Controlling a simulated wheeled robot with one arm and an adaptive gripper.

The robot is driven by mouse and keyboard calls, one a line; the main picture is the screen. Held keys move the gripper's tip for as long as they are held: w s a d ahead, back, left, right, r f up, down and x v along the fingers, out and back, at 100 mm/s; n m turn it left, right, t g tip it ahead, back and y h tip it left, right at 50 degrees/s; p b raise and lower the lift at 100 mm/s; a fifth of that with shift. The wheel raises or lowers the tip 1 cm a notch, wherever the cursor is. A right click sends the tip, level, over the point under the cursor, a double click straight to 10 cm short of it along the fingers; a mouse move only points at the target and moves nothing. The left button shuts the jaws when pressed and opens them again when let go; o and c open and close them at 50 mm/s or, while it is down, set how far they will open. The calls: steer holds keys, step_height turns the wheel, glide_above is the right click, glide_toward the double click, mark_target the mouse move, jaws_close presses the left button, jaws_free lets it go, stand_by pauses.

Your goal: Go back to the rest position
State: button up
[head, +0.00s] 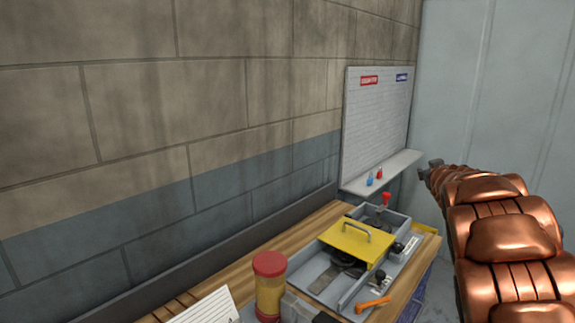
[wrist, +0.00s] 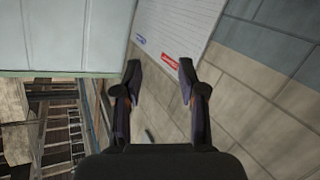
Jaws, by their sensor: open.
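My gripper (wrist: 159,72) is open and empty in the wrist view, its two fingers apart with the wall and whiteboard behind them. In the head view my copper-coloured arm runs up the right side, and its far end is small near the whiteboard's right edge. I cannot make out the fingers clearly there. The gripper appears raised above the table and apart from the objects on it.
A wooden table (head: 313,237) holds a grey tray (head: 345,297) with a yellow lid (head: 345,250), a red-capped jar (head: 269,290) and an orange tool (head: 373,304). A whiteboard (head: 375,125) with a shelf (head: 385,172) hangs on the block wall (head: 220,80).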

steer(key=s+a+f+m+g+h, duration=0.15)
steer(key=s+f+g, duration=0.25)
steer(key=s, duration=0.8)
steer(key=s+a+f+m+g+h, duration=0.1)
steer(key=s+f+m+g, duration=0.25)
steer(key=s, duration=0.85)
steer(key=s+a+f+n+g+y, duration=0.1)
steer(key=s+a+f+g+y, duration=0.1)
steer(key=s+a, duration=0.5)
steer(key=s+a+f+n+g+y, duration=0.1)
steer(key=s+a+f+g, duration=0.3)
steer(key=s, duration=1.2)
steer(key=s+a+f+n+g+y, duration=0.1)
steer(key=s+a+f+g+y, duration=0.2)
steer(key=s+a+f, duration=0.3)
steer(key=s+a, duration=0.3)
steer(key=s, duration=0.2)
steer(key=shift+s+a+f+n, duration=0.2)
steer(key=shift+s+a+n, duration=0.15)
steer(key=shift+n, duration=0.05)
